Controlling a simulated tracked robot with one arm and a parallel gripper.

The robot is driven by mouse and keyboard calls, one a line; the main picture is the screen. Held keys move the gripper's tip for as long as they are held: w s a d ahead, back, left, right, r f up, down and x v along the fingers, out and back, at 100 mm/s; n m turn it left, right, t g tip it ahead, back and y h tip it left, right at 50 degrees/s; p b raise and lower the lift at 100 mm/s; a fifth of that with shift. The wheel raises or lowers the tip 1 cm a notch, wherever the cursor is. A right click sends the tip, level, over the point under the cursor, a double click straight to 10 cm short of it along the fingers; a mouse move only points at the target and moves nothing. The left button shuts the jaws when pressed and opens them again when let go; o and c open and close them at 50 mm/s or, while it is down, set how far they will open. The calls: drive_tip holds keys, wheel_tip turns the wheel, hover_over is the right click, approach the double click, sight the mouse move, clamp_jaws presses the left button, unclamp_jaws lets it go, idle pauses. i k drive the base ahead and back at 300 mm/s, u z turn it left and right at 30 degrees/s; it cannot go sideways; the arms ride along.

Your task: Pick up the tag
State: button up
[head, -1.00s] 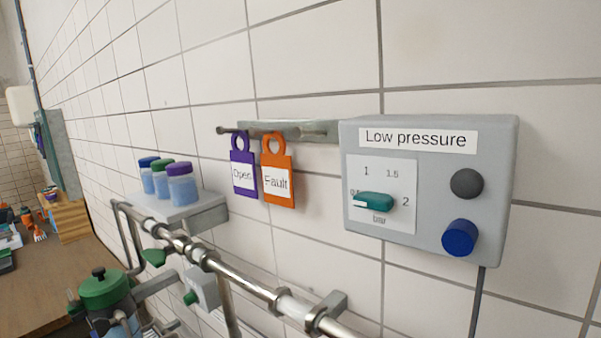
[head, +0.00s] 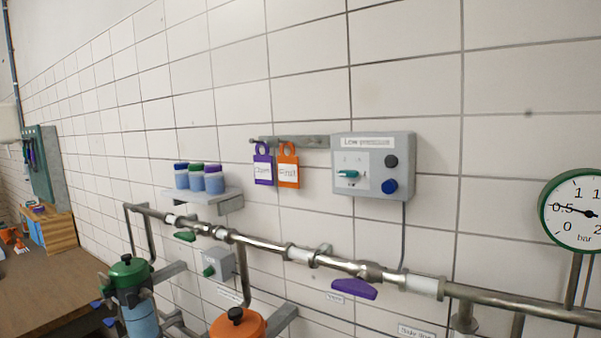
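A purple tag (head: 263,181) with a white label, reading "Open" in the earlier frame, hangs by its ring from a metal hook rail (head: 300,141) on the tiled wall. An orange tag (head: 288,182), labelled "Fault", hangs just to its right on the same rail. Both hang upright, close beside each other. My gripper is not in the picture, so its place relative to the tags does not show.
A grey "Low pressure" box (head: 372,185) is right of the tags. A shelf (head: 220,196) with several lidded jars is at left. Below runs a metal pipe (head: 271,245) with a purple lever (head: 354,288). A gauge (head: 578,211) stands at right. A wooden bench (head: 45,281) is far left.

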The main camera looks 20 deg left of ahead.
sight(288, 167)
drive_tip(key=u, duration=0.45)
drive_tip(key=i, duration=0.95)
drive_tip(key=z, duration=0.1)
drive_tip(key=k, duration=1.1)
drive_tip(key=u, duration=0.5)
drive_tip(key=i, duration=1.4)
drive_tip(key=z, duration=0.35)
